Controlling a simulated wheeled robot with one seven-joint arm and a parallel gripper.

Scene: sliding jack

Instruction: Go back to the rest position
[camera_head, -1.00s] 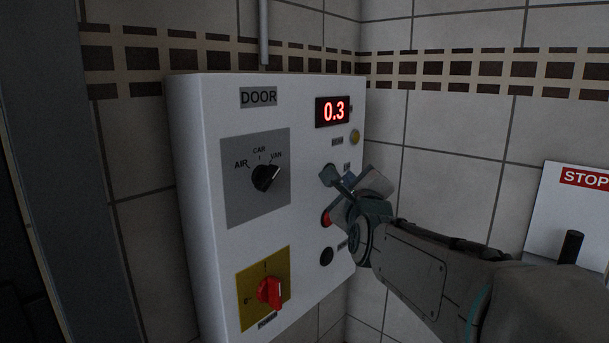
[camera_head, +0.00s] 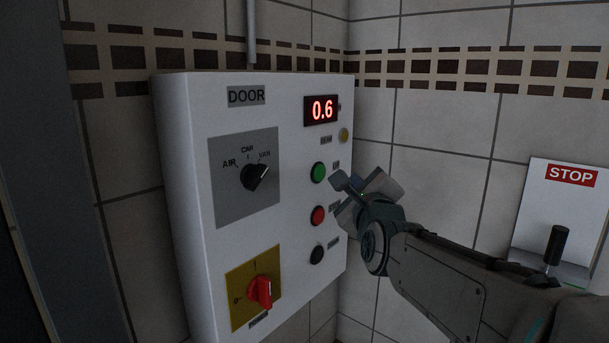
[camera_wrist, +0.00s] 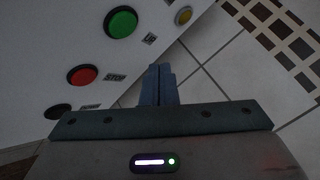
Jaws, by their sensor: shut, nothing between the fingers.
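My gripper (camera_head: 338,182) is at the right edge of the white door control panel (camera_head: 180,190), in front of it and apart from the buttons. In the wrist view its two fingers (camera_wrist: 158,84) are together, shut and empty. Left of the gripper are the green button (camera_head: 318,172), the red button (camera_head: 318,215) and the black button (camera_head: 317,255). The green button (camera_wrist: 121,22) and the red button (camera_wrist: 82,75) also show in the wrist view. The display (camera_head: 321,110) reads 0.6. My forearm reaches in from the lower right.
The panel also carries a black selector knob (camera_head: 254,177) and a red rotary switch (camera_head: 260,291). A white STOP box (camera_head: 540,200) with a black lever (camera_head: 555,246) is on the right wall, near my arm. The tiled wall (camera_head: 440,130) above my arm is clear.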

